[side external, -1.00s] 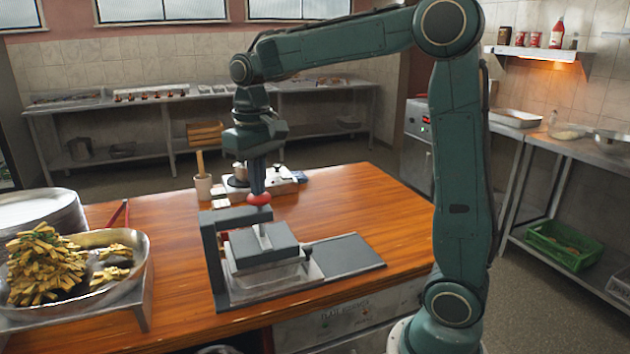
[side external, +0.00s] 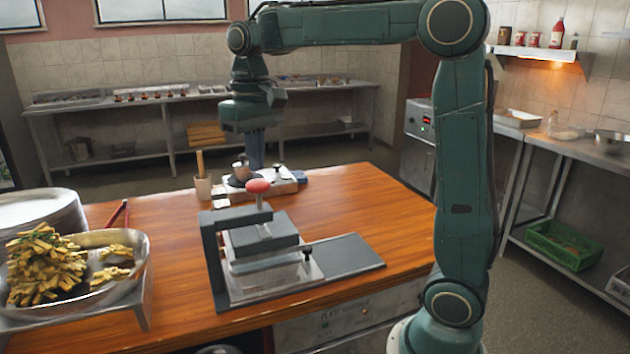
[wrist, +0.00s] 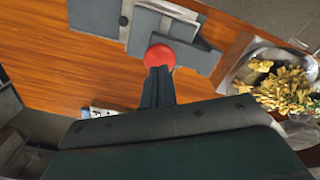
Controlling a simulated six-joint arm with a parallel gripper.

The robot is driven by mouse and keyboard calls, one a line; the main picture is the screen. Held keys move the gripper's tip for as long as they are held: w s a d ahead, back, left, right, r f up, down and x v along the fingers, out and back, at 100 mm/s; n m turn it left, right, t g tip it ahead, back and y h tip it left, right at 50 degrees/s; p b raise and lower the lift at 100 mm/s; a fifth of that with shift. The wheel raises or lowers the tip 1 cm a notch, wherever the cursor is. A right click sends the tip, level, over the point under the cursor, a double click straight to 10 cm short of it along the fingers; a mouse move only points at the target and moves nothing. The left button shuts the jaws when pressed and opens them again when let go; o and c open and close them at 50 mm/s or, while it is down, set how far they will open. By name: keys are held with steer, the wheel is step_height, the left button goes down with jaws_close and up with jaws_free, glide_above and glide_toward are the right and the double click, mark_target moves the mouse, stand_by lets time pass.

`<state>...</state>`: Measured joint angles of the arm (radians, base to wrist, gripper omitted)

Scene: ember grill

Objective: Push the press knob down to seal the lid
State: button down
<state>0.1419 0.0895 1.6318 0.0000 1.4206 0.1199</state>
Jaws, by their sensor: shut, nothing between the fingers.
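The press knob (side external: 258,186) is red and round, on a thin rod that stands up above the arm of the dark grey press frame (side external: 213,260). Below that arm, a grey block-like lid (side external: 262,240) sits over a clear-sided container (side external: 270,277). In the wrist view the shut fingertips (wrist: 158,72) overlap the near edge of the knob (wrist: 159,56). Whether the lid is seated on the container is hard to tell.
A metal pan of yellow fries (side external: 60,258) and stacked plates (side external: 35,210) stand at left. A beige cup with a wooden-handled tool (side external: 203,190) and a small device (side external: 270,182) sit behind the press. The wooden counter (side external: 375,200) is clear at right.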

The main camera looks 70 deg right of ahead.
steer(key=shift+r, duration=1.05)
steer(key=shift+s, duration=0.15)
steer(key=shift+s+a, duration=0.1)
steer(key=shift+s, duration=0.1)
steer(key=s+a+f+n+t, duration=0.1)
steer(key=s+f, duration=0.3)
steer(key=s, duration=0.5)
steer(key=s+a+f+n+t, duration=0.2)
steer(key=s+a+f+t, duration=0.2)
steer(key=s, duration=0.5)
steer(key=shift+s+t, duration=0.3)
